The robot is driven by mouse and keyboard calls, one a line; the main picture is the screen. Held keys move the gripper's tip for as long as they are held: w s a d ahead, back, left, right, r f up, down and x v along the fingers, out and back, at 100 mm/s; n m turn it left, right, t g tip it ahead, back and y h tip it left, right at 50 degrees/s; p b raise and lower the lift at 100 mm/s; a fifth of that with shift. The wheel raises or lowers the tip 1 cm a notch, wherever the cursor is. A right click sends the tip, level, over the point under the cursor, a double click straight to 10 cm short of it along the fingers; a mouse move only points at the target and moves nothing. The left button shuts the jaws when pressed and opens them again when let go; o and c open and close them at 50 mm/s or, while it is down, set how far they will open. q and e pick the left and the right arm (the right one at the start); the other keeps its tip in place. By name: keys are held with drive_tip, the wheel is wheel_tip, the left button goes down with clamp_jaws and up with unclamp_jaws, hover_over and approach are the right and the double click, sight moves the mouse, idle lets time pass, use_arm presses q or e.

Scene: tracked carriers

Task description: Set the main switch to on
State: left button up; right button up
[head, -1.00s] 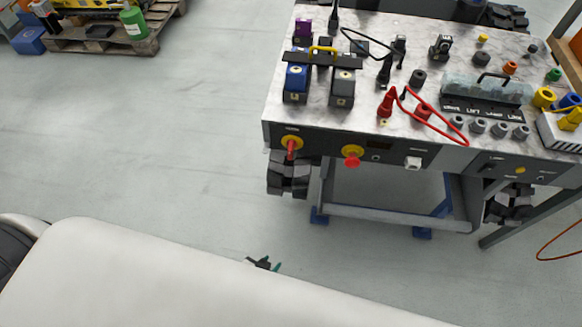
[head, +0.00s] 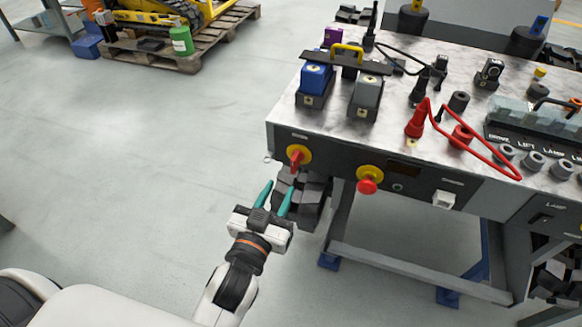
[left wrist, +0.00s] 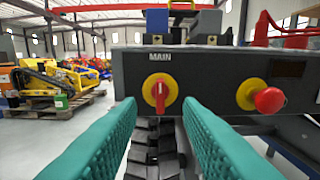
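The main switch (head: 297,157) is a red rotary handle on a yellow disc at the left end of the carrier's front panel. In the left wrist view the main switch (left wrist: 160,91) sits under the label MAIN, its red handle standing upright. My left gripper (head: 276,190) is open and empty, with teal fingers pointing at the panel just below and in front of the switch. In the left wrist view the left gripper's fingers (left wrist: 160,125) spread to either side below the switch, apart from it. My right gripper is not in view.
A red mushroom button on a yellow ring (head: 369,180) is right of the switch. A white rocker (head: 445,200) is further right. A black track (head: 303,200) lies below the panel. Blue and dark blocks, plugs and a red cable (head: 470,150) are on top. The floor to the left is clear.

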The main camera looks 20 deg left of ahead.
sight(293, 165)
use_arm(q)
drive_tip(key=w, duration=0.8)
drive_tip(key=shift+d, duration=0.2)
clamp_jaws()
